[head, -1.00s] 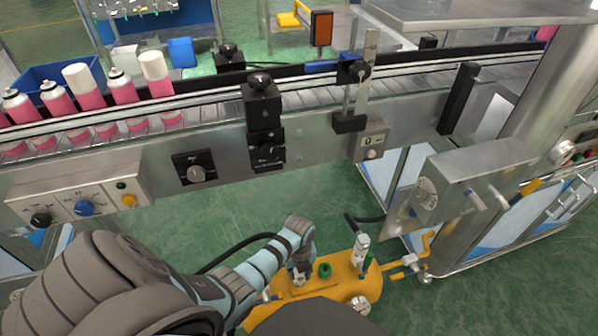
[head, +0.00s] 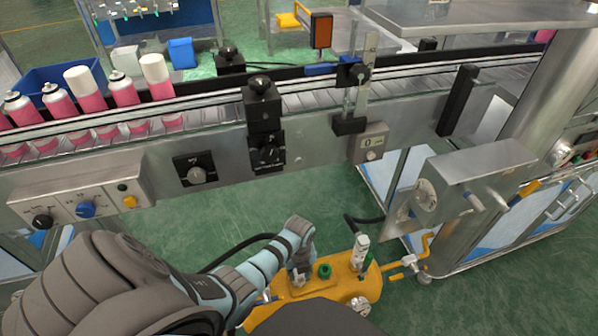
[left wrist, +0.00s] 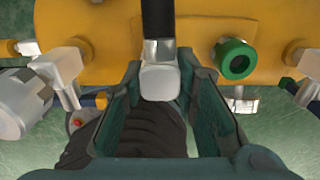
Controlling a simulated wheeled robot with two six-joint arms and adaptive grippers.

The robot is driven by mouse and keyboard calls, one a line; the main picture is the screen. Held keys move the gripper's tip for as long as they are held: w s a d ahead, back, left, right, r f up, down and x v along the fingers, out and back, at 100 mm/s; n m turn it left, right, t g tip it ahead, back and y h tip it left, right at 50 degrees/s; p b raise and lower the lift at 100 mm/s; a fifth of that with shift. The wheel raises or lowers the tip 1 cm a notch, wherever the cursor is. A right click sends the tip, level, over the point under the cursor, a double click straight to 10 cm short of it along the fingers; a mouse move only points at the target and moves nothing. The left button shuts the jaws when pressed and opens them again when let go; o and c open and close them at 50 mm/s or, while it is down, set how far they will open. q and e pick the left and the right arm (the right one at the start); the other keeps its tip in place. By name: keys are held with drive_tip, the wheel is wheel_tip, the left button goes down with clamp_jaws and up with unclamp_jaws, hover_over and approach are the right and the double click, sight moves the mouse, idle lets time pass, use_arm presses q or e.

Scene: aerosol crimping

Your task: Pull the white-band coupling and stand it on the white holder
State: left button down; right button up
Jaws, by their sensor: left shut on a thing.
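My left gripper (head: 300,274) reaches down to the top of the yellow tank (head: 342,284) below the conveyor. In the left wrist view its fingers (left wrist: 160,72) are closed around a pale metal coupling (left wrist: 160,82), with a black hose running up from it. The coupling sits against the yellow tank (left wrist: 110,25); I cannot tell whether it is seated or loose. No white band on it can be made out. A white holder cannot be identified in either view. My right gripper is not in view.
A green ring fitting (head: 324,270) stands beside the gripper, and a metal valve (head: 361,252) rises to its right. A black hose (head: 232,252) loops behind my left arm. The conveyor (head: 320,95) with pink cans (head: 88,92) runs above.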

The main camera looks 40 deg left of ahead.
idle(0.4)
use_arm(q)
drive_tip(key=c, duration=1.2)
unclamp_jaws()
wheel_tip(320, 180, up, 12)
